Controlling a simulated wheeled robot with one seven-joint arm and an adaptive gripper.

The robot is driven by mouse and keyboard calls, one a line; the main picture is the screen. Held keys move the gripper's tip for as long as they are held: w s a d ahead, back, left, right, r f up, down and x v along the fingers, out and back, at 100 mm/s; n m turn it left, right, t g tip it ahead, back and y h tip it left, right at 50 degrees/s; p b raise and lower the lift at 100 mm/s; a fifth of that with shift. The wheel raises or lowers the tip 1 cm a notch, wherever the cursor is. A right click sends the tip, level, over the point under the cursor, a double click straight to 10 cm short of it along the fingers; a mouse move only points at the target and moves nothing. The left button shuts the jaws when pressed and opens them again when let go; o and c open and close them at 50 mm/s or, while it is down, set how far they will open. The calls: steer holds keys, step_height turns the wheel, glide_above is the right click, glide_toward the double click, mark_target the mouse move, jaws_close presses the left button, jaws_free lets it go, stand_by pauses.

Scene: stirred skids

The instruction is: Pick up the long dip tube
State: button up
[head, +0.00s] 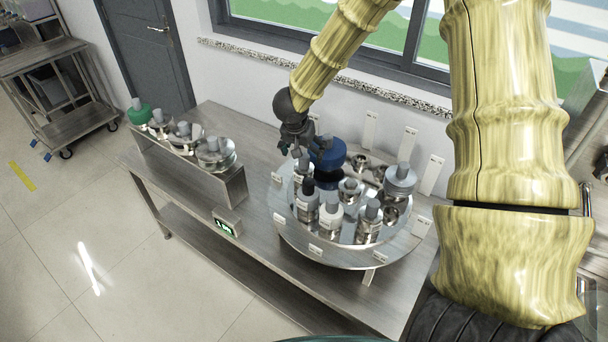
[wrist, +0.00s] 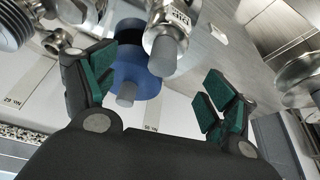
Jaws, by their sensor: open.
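My gripper (head: 294,142) is at the back left edge of a round steel turntable (head: 300,245) in the head view. In the wrist view my gripper (wrist: 150,92) is open, with green-padded fingers spread and nothing held. A blue round part with a grey knob (wrist: 135,72) shows between the fingers, with a labelled metal fitting with a grey end (wrist: 170,35) beside it. The blue part (head: 328,155) stands at the turntable's back in the head view. I cannot tell which piece is the long dip tube; my gripper hides part of the turntable's back left.
Several grey-capped fittings crowd the turntable, including a white-bodied one (head: 330,217). White label cards (head: 370,128) stand upright behind it. A raised steel shelf (head: 200,178) with several fittings is at the left. A small display box (head: 227,222) sits at the table's front edge.

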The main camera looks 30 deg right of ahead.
mark_target(304, 156)
steer(key=x, duration=0.4)
steer(key=shift+w, duration=0.1)
steer(key=shift+w+d+f+p, duration=0.15)
steer(key=shift+f+p, duration=0.55)
steer(key=shift+f, duration=1.35)
steer(key=shift+x, duration=0.8)
steer(key=c, duration=1.2)
steer(key=shift+r, duration=0.1)
step_height(304, 156, up, 18)
steer(key=shift+f+b, duration=0.1)
steer(key=shift+b, duration=0.35)
